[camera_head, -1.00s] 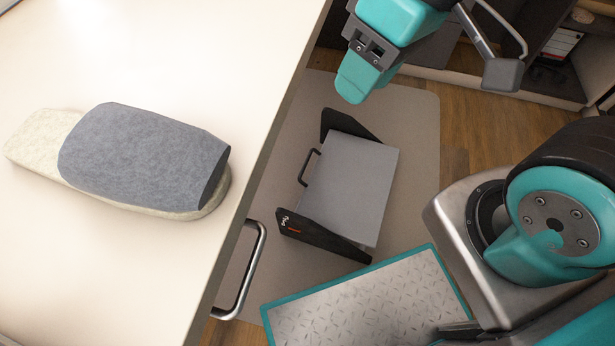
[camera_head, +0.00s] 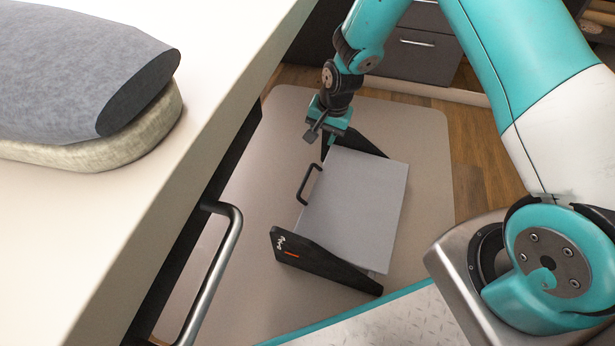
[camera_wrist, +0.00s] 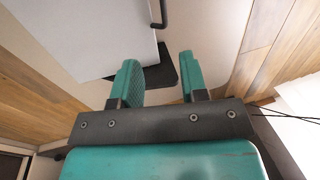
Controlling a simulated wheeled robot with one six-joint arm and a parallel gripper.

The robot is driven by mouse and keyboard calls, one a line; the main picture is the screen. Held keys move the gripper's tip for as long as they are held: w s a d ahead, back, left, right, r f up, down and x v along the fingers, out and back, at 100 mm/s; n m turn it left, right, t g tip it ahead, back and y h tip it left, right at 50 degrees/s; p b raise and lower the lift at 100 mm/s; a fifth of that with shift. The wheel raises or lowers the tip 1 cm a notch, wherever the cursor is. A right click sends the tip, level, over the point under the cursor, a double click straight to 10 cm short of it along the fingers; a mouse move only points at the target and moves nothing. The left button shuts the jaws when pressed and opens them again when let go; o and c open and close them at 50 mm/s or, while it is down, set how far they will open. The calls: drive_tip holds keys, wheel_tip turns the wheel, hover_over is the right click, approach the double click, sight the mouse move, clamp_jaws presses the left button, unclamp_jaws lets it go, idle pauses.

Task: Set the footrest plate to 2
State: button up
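The footrest has a flat grey plate (camera_head: 358,205) between two black side panels on the floor mat. A black bar handle (camera_head: 310,184) stands on the plate's left edge. The near side panel (camera_head: 322,266) bears small white markings and an orange mark, too small to read. My gripper (camera_head: 326,136) is by the far left corner of the footrest, beyond the handle and apart from it. In the wrist view my gripper (camera_wrist: 160,64) is open with nothing between its fingers. There the plate (camera_wrist: 85,35) is at upper left, and the handle (camera_wrist: 158,14) is at the top.
A white desk (camera_head: 110,225) with a metal drawer handle (camera_head: 215,275) stands on the left, a grey and cream cushion-like object (camera_head: 85,75) on it. A dark drawer cabinet (camera_head: 420,55) is behind. The mat (camera_head: 245,205) is clear left of the footrest.

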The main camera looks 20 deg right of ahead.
sight(306, 179)
drive_tip(key=shift+m, duration=0.3)
drive_tip(key=w+a+f+b, duration=0.1)
drive_tip(key=f+b, duration=0.2)
drive_tip(key=f, duration=0.3)
drive_tip(key=a+f+b, duration=0.1)
drive_tip(key=f+b, duration=0.2)
drive_tip(key=f, duration=0.4)
drive_tip(key=w+a+f+b, duration=0.1)
drive_tip(key=f+b, duration=0.2)
drive_tip(key=f, duration=0.3)
drive_tip(key=shift+w+a+f, duration=0.15)
drive_tip(key=shift+w+f, duration=0.2)
drive_tip(key=shift+c, duration=0.5)
clamp_jaws()
